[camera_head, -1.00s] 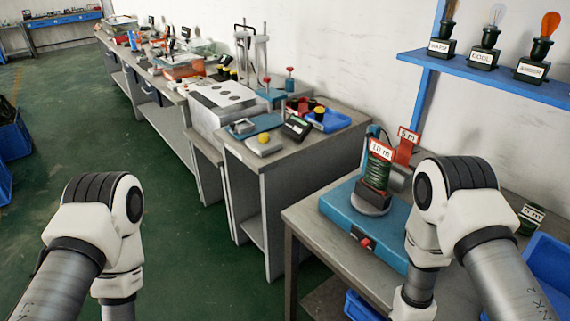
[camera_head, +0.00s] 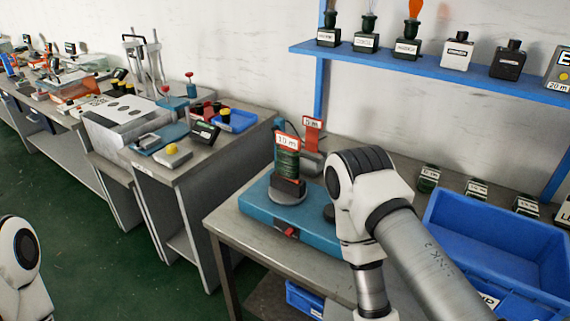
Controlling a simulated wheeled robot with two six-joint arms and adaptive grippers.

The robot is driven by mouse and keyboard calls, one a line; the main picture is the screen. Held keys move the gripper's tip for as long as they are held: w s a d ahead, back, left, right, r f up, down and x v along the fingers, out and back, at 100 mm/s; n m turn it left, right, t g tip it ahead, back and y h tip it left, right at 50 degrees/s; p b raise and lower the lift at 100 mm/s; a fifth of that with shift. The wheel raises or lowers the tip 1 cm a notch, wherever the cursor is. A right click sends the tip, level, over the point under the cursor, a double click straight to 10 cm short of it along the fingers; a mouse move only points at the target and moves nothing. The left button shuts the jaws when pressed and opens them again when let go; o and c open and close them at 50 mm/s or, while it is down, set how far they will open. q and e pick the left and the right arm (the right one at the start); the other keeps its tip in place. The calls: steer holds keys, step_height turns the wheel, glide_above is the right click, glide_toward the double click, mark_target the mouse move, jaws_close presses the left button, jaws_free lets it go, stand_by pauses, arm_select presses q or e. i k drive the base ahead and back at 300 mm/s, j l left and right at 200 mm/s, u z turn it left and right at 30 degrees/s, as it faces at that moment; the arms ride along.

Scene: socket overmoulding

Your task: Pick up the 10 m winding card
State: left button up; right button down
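The 10 m winding card (camera_head: 287,142) is a red-framed white label reading "10 m". It stands upright at the top of a dark green wound coil (camera_head: 287,166), which sits on a grey disc on a blue base unit (camera_head: 262,209). A second red card reading "5 m" (camera_head: 312,125) stands just behind and to the right. My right arm rises at the right of the blue base, apart from the card in the picture; its gripper is below the frame. My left arm shows only at the lower left edge, and its gripper is out of view.
A blue bin (camera_head: 505,240) stands on the right of the grey table (camera_head: 226,224), with several small labelled dark blocks behind it. A blue shelf (camera_head: 440,70) with bottles runs above. Another bench (camera_head: 185,172) with tools stands left, beyond a floor gap.

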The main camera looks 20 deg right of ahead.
mark_target(289, 147)
steer(key=i+j+z, duration=0.35)
steer(key=j+z, duration=0.2)
steer(key=i+j+z, duration=0.25)
steer(key=j, duration=0.15)
steer(key=k, duration=0.1)
